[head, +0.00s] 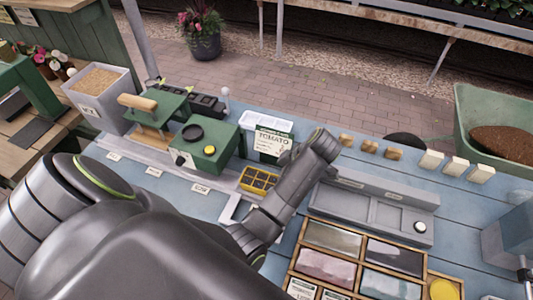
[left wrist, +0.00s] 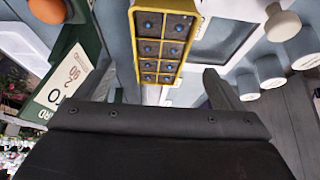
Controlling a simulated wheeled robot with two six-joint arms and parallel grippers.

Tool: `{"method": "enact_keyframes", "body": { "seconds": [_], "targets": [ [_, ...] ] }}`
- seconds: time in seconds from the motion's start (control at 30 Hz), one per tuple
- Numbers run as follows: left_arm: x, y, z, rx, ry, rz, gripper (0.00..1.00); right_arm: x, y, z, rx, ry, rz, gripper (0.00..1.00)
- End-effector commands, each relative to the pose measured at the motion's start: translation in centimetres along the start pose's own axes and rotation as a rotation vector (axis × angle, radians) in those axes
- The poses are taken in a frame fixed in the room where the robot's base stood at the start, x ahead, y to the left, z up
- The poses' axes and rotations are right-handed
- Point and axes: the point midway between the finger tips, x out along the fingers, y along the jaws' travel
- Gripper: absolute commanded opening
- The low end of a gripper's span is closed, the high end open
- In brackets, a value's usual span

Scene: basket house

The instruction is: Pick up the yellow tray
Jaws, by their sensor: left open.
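The yellow tray (head: 258,181) is a small seedling tray with dark cells, flat on the blue bench just right of a green box in the head view. In the left wrist view the yellow tray (left wrist: 163,45) is at the top centre, with a blue dot in each cell. My left gripper (left wrist: 158,84) is open and empty in the wrist view, its fingers apart and short of the tray, which shows beyond them. In the head view my left arm passes close to the tray's right side; the fingertips are hard to make out there. My right gripper is not in view.
A green box (head: 205,150) stands left of the tray and a tomato sign (head: 270,143) behind it. A grey tray (head: 375,205) lies to the right, with a wooden sorting box (head: 330,240) in front. Small blocks (head: 394,153) line the back edge.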

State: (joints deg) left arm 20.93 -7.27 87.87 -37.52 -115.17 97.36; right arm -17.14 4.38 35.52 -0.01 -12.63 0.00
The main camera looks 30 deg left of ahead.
Motion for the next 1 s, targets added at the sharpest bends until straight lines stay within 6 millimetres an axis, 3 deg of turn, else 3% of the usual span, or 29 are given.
{"method": "enact_keyframes", "body": {
  "seconds": [0.1, 0.33, 0.47, 0.53, 0.7, 1.0],
  "targets": [
    [1.7, 0.0, 0.2, 0.000, 0.000, 0.000, 0.89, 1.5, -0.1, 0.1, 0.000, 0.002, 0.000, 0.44],
    [2.6, 0.0, 0.0, 0.001, 0.001, 0.000, 0.89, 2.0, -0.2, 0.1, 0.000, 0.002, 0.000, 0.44],
    [4.3, -0.1, -0.3, 0.000, 0.002, -0.002, 0.89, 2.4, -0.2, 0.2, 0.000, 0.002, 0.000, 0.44],
    [4.9, -0.1, -0.9, 0.002, 0.004, -0.004, 0.89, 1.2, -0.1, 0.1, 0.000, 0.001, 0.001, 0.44],
    [7.1, -0.1, -0.7, 0.002, 0.001, -0.002, 0.89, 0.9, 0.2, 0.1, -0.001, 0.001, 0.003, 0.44],
    [7.5, 0.0, -0.6, 0.000, -0.001, 0.000, 0.86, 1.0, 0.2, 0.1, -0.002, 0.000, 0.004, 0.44]
  ]
}}
